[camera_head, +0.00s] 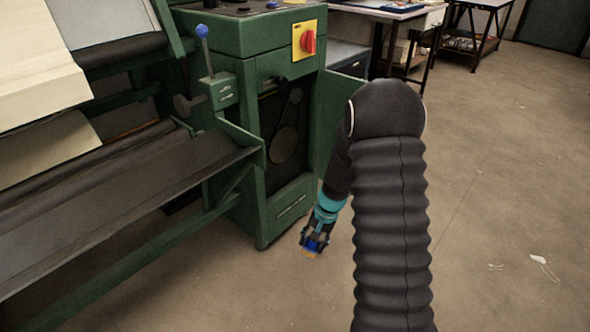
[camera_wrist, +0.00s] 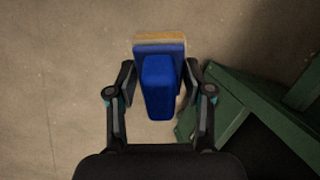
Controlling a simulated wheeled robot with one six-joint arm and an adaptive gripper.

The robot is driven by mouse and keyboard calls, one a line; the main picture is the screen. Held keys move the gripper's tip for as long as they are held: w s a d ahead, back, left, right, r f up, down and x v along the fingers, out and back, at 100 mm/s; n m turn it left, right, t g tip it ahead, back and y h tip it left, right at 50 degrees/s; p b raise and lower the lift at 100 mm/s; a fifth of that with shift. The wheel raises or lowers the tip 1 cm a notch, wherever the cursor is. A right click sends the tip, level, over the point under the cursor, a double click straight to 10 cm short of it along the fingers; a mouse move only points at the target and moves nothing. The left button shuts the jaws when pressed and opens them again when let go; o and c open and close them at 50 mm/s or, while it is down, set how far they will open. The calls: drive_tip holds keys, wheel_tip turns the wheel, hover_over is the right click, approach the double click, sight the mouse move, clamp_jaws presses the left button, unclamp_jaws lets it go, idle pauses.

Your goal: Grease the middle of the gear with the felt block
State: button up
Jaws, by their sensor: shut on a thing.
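The gear (camera_head: 284,144) is a round disc inside the dark open compartment of the green machine, in the head view. A smaller wheel sits above it. The felt block (camera_wrist: 160,40) has a tan pad edge and a blue body with a blue handle. My gripper (camera_wrist: 158,84) is shut on the block's blue handle, with one finger on each side. In the head view my gripper (camera_head: 314,240) and the block (camera_head: 309,252) are low, in front and to the right of the machine's base, apart from the gear. The gear is not visible in the wrist view.
The green machine cabinet (camera_head: 230,40) has a red knob on a yellow plate (camera_head: 307,40) and a blue-tipped lever (camera_head: 204,48). Its open door (camera_head: 342,115) stands right of the compartment, partly behind my arm. A sloping tray (camera_head: 120,190) juts out left.

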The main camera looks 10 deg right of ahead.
drive_tip(key=w+a+m+t+y, duration=0.1)
drive_tip(key=w+a+m+y, duration=0.3)
drive_tip(key=m+t+y+b, duration=0.2)
drive_tip(key=m+t+b, duration=0.2)
drive_tip(key=m+t, duration=0.85)
approach(275, 156)
drive_tip(key=shift+n+t, duration=0.45)
drive_tip(key=shift+f+p+x, duration=0.2)
drive_tip(key=shift+p+x, duration=0.25)
drive_tip(key=shift+x, duration=0.65)
drive_tip(key=shift+f+p+x, duration=0.15)
drive_tip(key=shift+p+x, duration=0.3)
drive_tip(key=shift+x, duration=0.65)
drive_tip(key=shift+b+x, duration=0.55)
drive_tip(key=shift+x, duration=0.4)
drive_tip(key=shift+r, duration=0.1)
